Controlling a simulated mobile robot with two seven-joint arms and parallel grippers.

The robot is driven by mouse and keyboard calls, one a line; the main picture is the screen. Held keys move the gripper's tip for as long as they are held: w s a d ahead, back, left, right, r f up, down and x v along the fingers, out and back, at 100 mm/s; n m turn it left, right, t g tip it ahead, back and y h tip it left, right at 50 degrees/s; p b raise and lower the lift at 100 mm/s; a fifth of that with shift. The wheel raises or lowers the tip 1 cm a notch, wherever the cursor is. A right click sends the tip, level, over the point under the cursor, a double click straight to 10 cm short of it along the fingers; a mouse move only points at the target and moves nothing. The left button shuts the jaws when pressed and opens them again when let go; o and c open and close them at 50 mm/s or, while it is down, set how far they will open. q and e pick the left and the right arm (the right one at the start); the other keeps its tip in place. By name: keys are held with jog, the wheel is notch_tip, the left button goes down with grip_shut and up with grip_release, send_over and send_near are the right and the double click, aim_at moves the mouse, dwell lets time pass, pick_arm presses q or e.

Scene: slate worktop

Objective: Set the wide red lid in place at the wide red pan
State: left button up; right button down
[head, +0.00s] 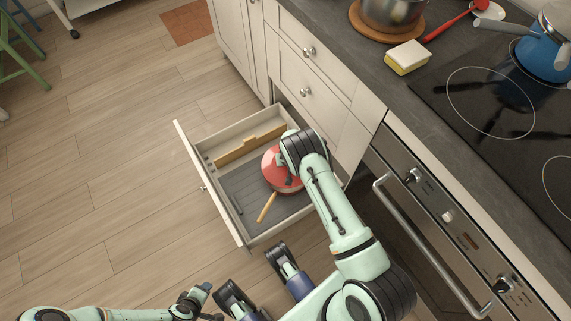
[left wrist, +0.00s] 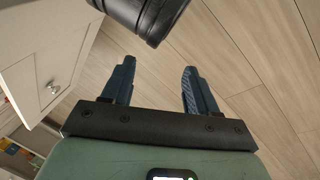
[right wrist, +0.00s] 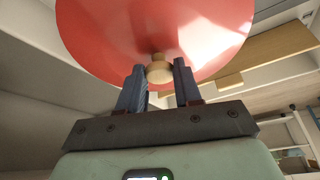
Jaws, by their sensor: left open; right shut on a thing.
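The wide red lid (right wrist: 150,30) fills the top of the right wrist view. My right gripper (right wrist: 160,85) is shut on its pale round knob (right wrist: 160,70). In the head view the red lid (head: 272,167) shows inside the open drawer, partly hidden by my right wrist. A pale wooden handle (head: 267,207) sticks out from under it, which fits the wide red pan; the pan's body is mostly hidden. I cannot tell whether the lid touches the pan. My left gripper (left wrist: 155,88) is open and empty, out over the floor.
The open drawer (head: 209,193) has a grey ribbed bottom and a wooden divider (head: 250,145) towards its back. The oven handle (head: 425,240) juts out at the right. The worktop holds a sponge (head: 408,57), a red spoon (head: 450,24) and a pot (head: 393,14).

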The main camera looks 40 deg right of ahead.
pick_arm(q)
jog(key=shift+w+f, duration=0.1)
pick_arm(e)
jog(key=shift+d+f, duration=0.1)
jog(key=shift+f, duration=0.15)
jog(key=shift+f, duration=0.1)
jog(key=shift+f+b, duration=0.6)
jog(key=shift+f, duration=0.7)
jog(key=shift+f+b, duration=1.15)
jog(key=shift+f, duration=0.35)
pick_arm(q)
jog(key=s+a+f+g, duration=0.1)
jog(key=s+f, duration=0.2)
jog(key=f, duration=0.2)
jog(key=shift+s+a+f, duration=0.2)
jog(key=shift+a+f, duration=0.1)
jog(key=shift+a, duration=0.05)
pick_arm(e)
jog(key=c, duration=0.7)
grip_release()
